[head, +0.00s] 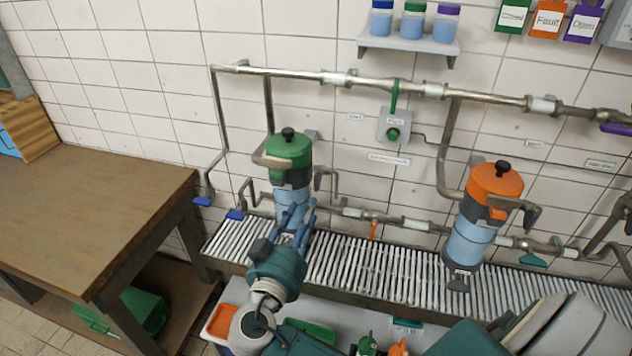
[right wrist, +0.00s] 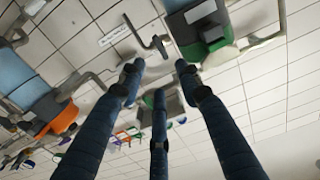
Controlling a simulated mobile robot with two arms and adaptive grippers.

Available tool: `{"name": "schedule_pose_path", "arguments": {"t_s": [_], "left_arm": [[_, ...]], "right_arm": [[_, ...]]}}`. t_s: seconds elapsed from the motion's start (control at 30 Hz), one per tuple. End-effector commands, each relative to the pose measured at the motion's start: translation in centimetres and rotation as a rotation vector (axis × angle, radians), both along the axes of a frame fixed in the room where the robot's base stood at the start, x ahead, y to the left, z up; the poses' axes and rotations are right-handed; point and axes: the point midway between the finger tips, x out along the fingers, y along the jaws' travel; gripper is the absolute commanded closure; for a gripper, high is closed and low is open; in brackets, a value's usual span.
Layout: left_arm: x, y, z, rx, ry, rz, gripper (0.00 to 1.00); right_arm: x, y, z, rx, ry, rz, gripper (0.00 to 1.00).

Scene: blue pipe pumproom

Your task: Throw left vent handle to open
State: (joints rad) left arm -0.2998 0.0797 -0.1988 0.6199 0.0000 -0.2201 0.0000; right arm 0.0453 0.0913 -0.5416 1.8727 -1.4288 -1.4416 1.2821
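A green-topped canister (head: 290,150) with a black knob and blue clear body stands at the left of the pipework. A small grey bent lever (head: 319,178) sits on its right side; I cannot tell for sure that this is the left vent handle. My right gripper (head: 298,210) is in front of the canister's lower body, its blue fingers spread. In the right wrist view the three fingers (right wrist: 158,75) are apart with nothing between them. There the green canister (right wrist: 205,35) and a grey lever (right wrist: 155,44) appear beyond the fingertips. My left gripper is not in view.
An orange-topped canister (head: 493,185) stands to the right. Blue-ended valve levers (head: 203,200) hang at left. A slatted grate (head: 360,262) runs beneath. A wooden bench (head: 95,215) is at left. A grey wall box (head: 395,127) with a green button sits between the canisters.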

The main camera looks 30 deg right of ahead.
Motion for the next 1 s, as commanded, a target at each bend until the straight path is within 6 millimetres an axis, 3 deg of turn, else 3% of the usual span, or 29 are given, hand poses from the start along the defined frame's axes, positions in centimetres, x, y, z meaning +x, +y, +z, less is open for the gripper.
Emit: {"name": "schedule_pose_path", "arguments": {"t_s": [0.5, 0.97, 1.0], "left_arm": [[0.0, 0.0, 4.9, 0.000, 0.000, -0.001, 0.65], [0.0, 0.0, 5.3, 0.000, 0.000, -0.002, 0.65], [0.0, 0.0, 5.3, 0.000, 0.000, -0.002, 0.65]], "right_arm": [[5.7, -6.7, 0.3, -0.005, 0.006, 0.000, 0.66], [6.7, -7.8, -0.2, -0.002, 0.007, 0.002, 0.66], [6.7, -7.8, -0.2, -0.002, 0.007, 0.002, 0.72]]}}
